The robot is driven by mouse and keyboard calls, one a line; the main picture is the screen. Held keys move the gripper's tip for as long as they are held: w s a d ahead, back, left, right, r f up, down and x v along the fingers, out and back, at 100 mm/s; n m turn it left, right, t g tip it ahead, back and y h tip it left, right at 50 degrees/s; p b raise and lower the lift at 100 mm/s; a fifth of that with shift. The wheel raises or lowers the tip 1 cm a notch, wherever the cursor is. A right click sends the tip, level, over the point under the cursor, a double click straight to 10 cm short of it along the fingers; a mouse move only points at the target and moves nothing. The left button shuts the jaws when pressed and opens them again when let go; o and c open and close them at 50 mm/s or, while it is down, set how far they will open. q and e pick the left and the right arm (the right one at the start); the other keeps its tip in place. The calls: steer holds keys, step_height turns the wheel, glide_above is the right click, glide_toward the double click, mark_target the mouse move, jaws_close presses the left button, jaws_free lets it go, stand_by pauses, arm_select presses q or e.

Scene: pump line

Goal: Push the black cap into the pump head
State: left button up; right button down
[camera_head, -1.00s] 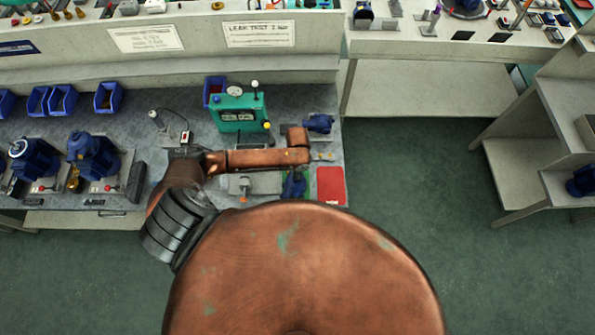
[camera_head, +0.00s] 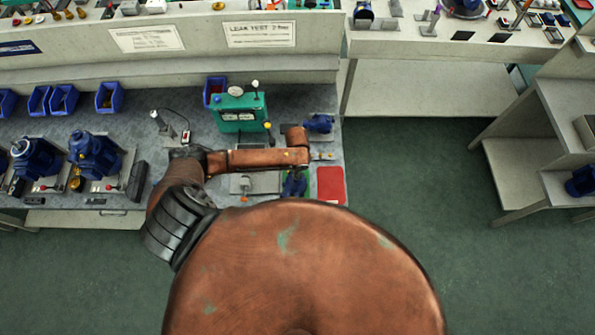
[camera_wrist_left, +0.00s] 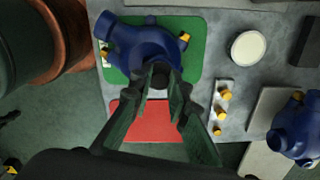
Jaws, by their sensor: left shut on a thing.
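The blue pump head (camera_wrist_left: 145,45) lies on a green mat (camera_wrist_left: 193,63) in the left wrist view. In the head view it shows partly, as a small blue shape (camera_head: 294,185) below my copper left forearm. My left gripper (camera_wrist_left: 160,88) has its dark fingers shut on the black cap (camera_wrist_left: 160,74). The cap is at the pump head's near side and overlaps its edge in the picture. I cannot tell whether it is seated, touching or just in front. My right gripper is not in view.
A red mat (camera_wrist_left: 150,125) lies beside the green one. Brass-coloured fittings (camera_wrist_left: 223,95) on a plate, a white disc (camera_wrist_left: 248,47) and another blue pump (camera_wrist_left: 297,127) are to the right. A teal tester (camera_head: 239,110) stands behind my arm.

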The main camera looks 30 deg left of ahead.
arm_select(q)
steer(key=shift+p, duration=0.35)
stand_by(0.5)
stand_by(0.3)
steer(key=shift+f, duration=0.5)
stand_by(0.4)
steer(key=o, duration=0.9)
steer(key=shift+r, duration=0.15)
step_height(320, 180, up, 6)
steer(key=p, duration=0.6)
